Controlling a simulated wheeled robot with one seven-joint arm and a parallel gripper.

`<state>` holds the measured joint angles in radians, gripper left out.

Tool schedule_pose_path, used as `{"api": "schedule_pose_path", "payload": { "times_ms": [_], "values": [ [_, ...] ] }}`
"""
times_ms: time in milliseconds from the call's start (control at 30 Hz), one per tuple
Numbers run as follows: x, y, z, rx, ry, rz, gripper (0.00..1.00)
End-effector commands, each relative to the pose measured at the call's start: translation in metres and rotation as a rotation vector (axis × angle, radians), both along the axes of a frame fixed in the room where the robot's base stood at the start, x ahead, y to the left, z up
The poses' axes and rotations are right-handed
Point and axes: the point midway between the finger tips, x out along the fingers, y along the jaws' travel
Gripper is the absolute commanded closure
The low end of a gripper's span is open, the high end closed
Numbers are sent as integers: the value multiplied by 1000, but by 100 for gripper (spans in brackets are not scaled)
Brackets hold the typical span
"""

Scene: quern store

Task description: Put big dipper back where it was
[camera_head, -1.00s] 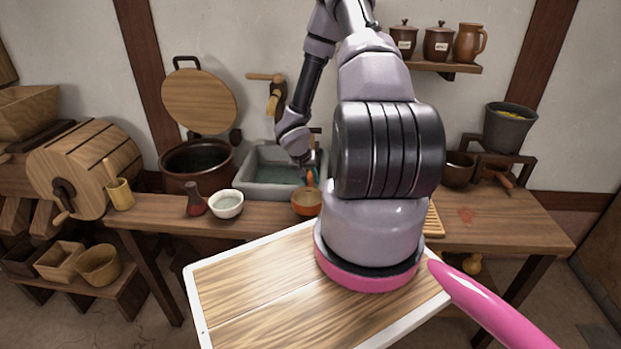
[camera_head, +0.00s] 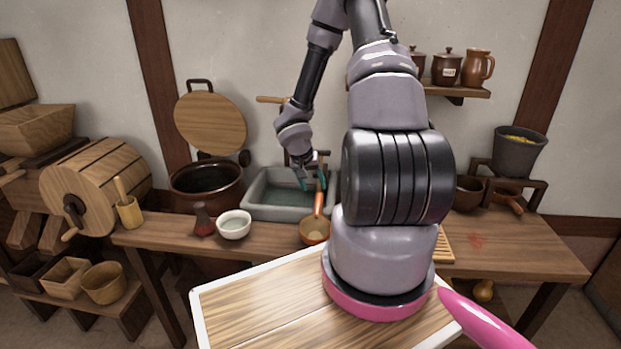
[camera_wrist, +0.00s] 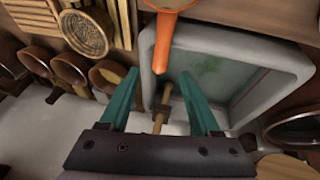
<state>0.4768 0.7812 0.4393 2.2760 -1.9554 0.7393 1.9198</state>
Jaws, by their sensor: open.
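An orange-handled dipper (camera_head: 315,231) rests on the wooden bench in front of the grey stone basin (camera_head: 262,212). Its handle points back over the basin's edge toward my gripper. My gripper (camera_head: 313,183) is open and empty above the basin. In the wrist view, the handle (camera_wrist: 162,45) ends just beyond and between the tips of my teal fingers (camera_wrist: 158,76); the jaws do not hold it. Most of the dipper's bowl is cut off at the top there. Part of the bench is hidden behind my arm.
A white bowl (camera_head: 234,226) and a dark red flask (camera_head: 203,221) stand left of the dipper. A brown pot (camera_head: 207,189) stands behind them.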

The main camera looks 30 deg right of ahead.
Motion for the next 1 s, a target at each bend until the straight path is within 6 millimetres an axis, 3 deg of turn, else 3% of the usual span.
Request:
{"api": "schedule_pose_path", "payload": {
  "times_ms": [100,433,533,667,767,1000],
  "values": [
    [-3,6,18,-2,-2,1,36],
    [-6,12,35,-4,0,1,36],
    [-7,7,52,-33,0,1,36],
    [-13,-3,104,-99,2,-6,36],
    [-27,-6,154,-140,7,-20,36],
    [-73,14,256,-111,-17,-37,36]
  ]
}}
